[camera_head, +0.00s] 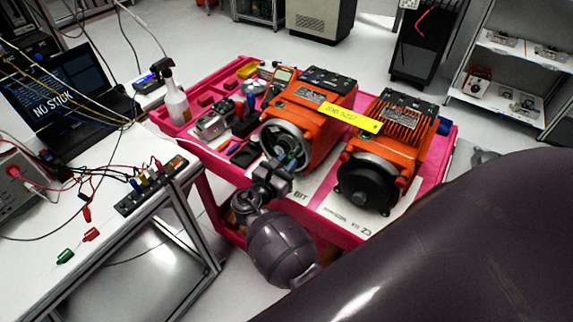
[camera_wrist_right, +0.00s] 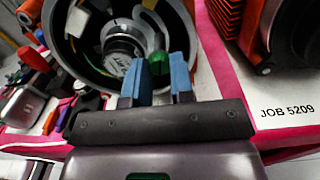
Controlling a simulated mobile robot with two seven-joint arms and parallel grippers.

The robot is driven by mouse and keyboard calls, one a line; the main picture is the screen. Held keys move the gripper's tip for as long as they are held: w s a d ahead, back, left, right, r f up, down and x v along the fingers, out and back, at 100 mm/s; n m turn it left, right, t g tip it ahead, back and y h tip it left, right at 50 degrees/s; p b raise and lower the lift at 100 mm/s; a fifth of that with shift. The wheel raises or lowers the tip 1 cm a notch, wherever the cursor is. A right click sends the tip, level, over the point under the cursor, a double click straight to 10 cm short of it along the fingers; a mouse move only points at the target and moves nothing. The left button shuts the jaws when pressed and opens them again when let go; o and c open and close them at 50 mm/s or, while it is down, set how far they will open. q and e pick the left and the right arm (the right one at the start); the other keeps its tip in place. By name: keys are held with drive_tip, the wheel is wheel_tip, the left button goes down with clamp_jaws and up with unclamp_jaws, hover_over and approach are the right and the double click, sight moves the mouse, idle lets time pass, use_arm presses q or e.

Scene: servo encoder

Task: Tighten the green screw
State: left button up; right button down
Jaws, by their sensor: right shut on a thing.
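The green screw (camera_wrist_right: 159,62) shows in the right wrist view, at the open round end (camera_wrist_right: 70,70) of a motor. My right gripper (camera_wrist_right: 159,80) is shut on the green screw between its blue fingertips. In the head view the right gripper (camera_head: 286,162) reaches to the open end of the left orange motor (camera_head: 312,122), and the screw is largely hidden by the fingers. Inside the round housing I see a metal hub and loose wires. How far in the screw sits I cannot tell. My left gripper is in neither view.
A second orange motor (camera_head: 399,143) with a dark end cap stands to the right on the pink cart (camera_head: 437,178). A yellow label (camera_head: 352,119) lies across both motors. Tools and a spray bottle (camera_head: 175,101) are at left. A bench (camera_head: 125,228) with cables stands left.

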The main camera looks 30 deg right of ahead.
drive_tip(key=m+b, duration=0.9)
drive_tip(key=m, duration=0.6)
idle(0.4)
drive_tip(key=c, duration=1)
unclamp_jaws()
drive_tip(key=shift+o, duration=0.2)
